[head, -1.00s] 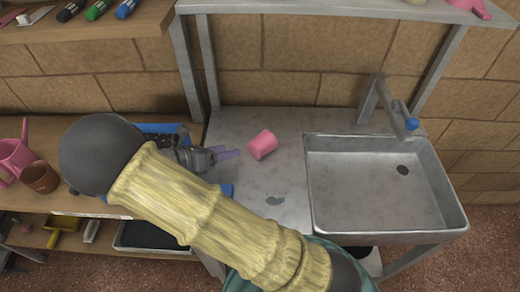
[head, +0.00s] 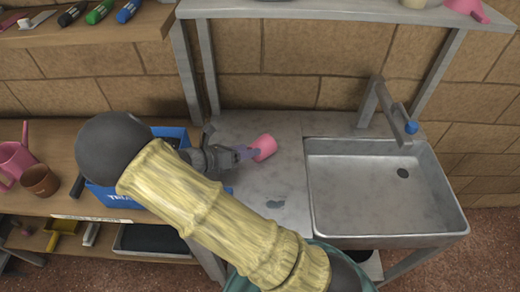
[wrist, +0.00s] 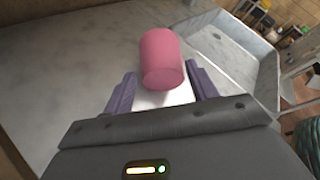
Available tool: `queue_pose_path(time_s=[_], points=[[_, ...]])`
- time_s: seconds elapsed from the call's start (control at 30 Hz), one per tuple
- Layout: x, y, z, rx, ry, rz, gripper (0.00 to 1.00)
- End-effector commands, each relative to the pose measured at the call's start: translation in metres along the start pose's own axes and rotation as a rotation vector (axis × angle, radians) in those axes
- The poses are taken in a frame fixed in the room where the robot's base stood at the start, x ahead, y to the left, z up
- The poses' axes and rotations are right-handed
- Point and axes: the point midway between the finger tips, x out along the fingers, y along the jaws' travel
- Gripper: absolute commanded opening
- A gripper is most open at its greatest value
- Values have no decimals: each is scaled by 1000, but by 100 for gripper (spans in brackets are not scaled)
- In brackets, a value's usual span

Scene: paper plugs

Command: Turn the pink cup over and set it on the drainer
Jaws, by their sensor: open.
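The pink cup (head: 265,146) lies on its side on the grey metal counter (head: 285,188), left of the sink. In the wrist view the cup (wrist: 161,55) shows a closed, flat-looking end toward my gripper; its far end is hidden. My gripper (head: 246,153) is open and low at the cup's left side. In the wrist view the purple fingers (wrist: 162,84) stand apart on either side of the cup's near end, with a gap at each side. I cannot make out a separate drainer; the flat counter adjoins the sink.
The sink (head: 378,190) with its blue-topped tap (head: 411,127) is to the right. A blue box (head: 110,198), a brown pot (head: 39,180) and a pink watering can (head: 14,157) stand on the wooden bench at left. A metal shelf post (head: 190,70) rises behind my gripper.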

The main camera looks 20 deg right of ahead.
Motion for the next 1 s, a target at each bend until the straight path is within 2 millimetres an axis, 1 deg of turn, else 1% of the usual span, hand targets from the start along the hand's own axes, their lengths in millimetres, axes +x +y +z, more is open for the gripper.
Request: queue_pose_path(time_s=[0.17,0.27,0.4,0.5,0.6,1.0], points=[[5,0,1,0,0,-2,58],[17,-1,2,0,0,-4,58],[39,-1,4,-1,1,-4,58],[49,-1,4,-1,0,-2,58],[52,-1,4,0,1,0,58],[52,0,4,0,0,0,58]])
